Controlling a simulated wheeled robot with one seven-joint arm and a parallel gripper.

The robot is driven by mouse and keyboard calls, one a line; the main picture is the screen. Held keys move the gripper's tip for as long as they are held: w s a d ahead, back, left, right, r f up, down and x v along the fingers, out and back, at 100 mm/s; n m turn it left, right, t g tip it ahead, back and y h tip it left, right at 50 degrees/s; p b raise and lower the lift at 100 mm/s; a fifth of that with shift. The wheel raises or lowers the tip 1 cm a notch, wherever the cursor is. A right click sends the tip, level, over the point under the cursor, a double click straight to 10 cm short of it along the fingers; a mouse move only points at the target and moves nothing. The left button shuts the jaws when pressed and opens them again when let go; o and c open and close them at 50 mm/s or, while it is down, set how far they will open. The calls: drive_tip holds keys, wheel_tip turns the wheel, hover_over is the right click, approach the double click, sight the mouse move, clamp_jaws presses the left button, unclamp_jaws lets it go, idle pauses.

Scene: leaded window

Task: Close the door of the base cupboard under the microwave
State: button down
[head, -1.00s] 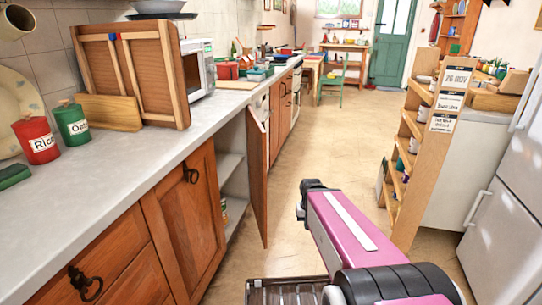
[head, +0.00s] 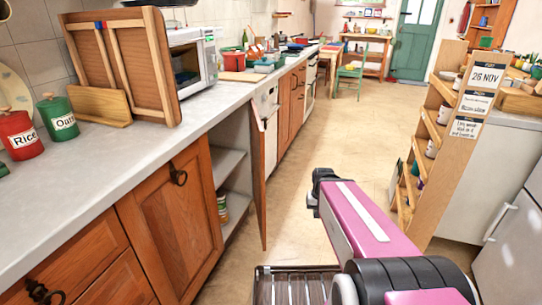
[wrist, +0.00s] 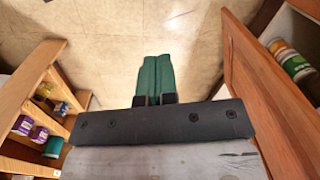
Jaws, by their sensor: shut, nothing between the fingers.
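The base cupboard door (head: 258,185) stands open, swung out from the counter front into the aisle, seen nearly edge-on in the head view. The open cupboard shows pale shelves (head: 228,160) with a jar (head: 222,207) low inside. The microwave (head: 193,60) stands on the counter above, partly behind a wooden rack. In the wrist view a wooden door panel (wrist: 262,95), apparently this door, rises at the right, with jars (wrist: 290,60) beyond it. My gripper (wrist: 153,62) is shut and empty, its green fingers over the floor, left of the panel and apart from it. The head view does not show the fingers clearly.
A wooden shelf unit (head: 448,140) with jars stands across the aisle at right; it also shows at left in the wrist view (wrist: 35,95). A fridge (head: 512,240) is at lower right. The aisle floor (head: 345,125) ahead is clear.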

drive_tip(key=w+a+r+m+g+y, duration=0.1)
drive_tip(key=w+a+m+y, duration=0.25)
drive_tip(key=w+m, duration=0.2)
drive_tip(key=w+a+r+m+g+y, duration=0.1)
drive_tip(key=w+a+r+m+y, duration=0.1)
drive_tip(key=w+a+m+y, duration=0.25)
drive_tip(key=w+d+r+m+y, duration=0.2)
drive_tip(key=w+r+m+y, duration=0.4)
drive_tip(key=w+r+y, duration=0.45)
drive_tip(key=a+h, duration=0.1)
drive_tip(key=a, duration=1.2)
drive_tip(key=shift+w+g, duration=0.2)
drive_tip(key=shift+g, duration=0.2)
drive_tip(key=shift+a+r, duration=0.1)
drive_tip(key=shift+a, duration=0.1)
